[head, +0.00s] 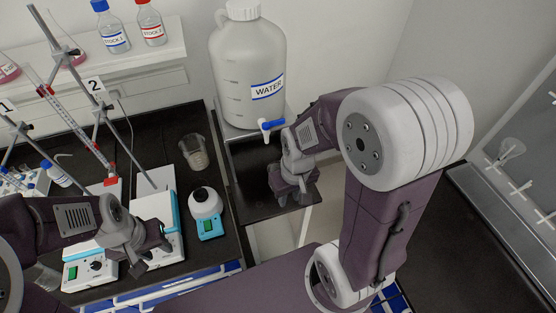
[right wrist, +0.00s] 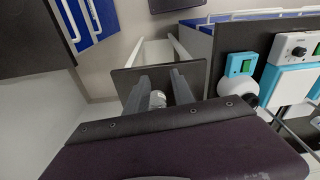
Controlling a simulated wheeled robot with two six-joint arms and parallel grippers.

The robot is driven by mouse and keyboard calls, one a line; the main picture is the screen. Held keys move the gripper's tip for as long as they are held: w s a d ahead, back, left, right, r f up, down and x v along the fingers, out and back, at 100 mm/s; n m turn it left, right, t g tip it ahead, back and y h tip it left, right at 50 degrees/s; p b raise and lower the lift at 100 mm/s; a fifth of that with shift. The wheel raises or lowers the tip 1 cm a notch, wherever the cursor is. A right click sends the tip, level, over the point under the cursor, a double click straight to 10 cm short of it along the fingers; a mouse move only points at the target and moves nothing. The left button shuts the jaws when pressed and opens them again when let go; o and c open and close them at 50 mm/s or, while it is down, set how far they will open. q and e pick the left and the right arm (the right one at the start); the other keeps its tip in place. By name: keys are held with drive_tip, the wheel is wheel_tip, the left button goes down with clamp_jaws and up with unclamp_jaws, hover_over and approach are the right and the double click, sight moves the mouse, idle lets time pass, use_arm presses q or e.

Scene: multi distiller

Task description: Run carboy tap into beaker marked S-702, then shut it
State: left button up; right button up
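The white WATER carboy (head: 232,88) stands at the back on a raised stand. Its tap (head: 270,126), with a blue handle, sticks out low at the front. A clear beaker (head: 194,152) stands on the black bench left of the carboy; any mark on it is unreadable. My right gripper (head: 293,196) is open over the small dark shelf, in front of and below the tap. In the right wrist view its fingers (right wrist: 162,82) are spread, with a small pale object (right wrist: 157,99) between them that I cannot identify. My left gripper (head: 151,257) is open above a hotplate at the lower left.
The small dark shelf (head: 246,176) below the tap looks mostly bare. Stirrers, clamp stands and a tube rack crowd the left. Stock bottles (head: 112,36) sit on the back ledge.

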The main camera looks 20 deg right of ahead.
sight(282, 119)
drive_tip(key=w+d+r+n+y+p, duration=0.2)
drive_tip(key=w+d+r+n+p, duration=0.3)
drive_tip(key=w+r+n, duration=0.4)
drive_tip(key=w+d+r+n+y+p, duration=0.2)
drive_tip(key=w+d+r+n+p, duration=0.2)
drive_tip(key=w+r+n+p, duration=0.6)
drive_tip(key=a+f, duration=0.1)
drive_tip(key=f, duration=0.1)
drive_tip(key=a+f+m, duration=0.1)
drive_tip(key=f, duration=0.1)
drive_tip(key=a+f+m+p, duration=0.1)
drive_tip(key=f, duration=0.1)
drive_tip(key=shift+s+a+g, duration=0.1)
drive_tip(key=shift+s+g, duration=0.25)
drive_tip(key=shift+g, duration=0.05)
drive_tip(key=shift+a+f, duration=0.15)
drive_tip(key=shift+f, duration=0.3)
clamp_jaws()
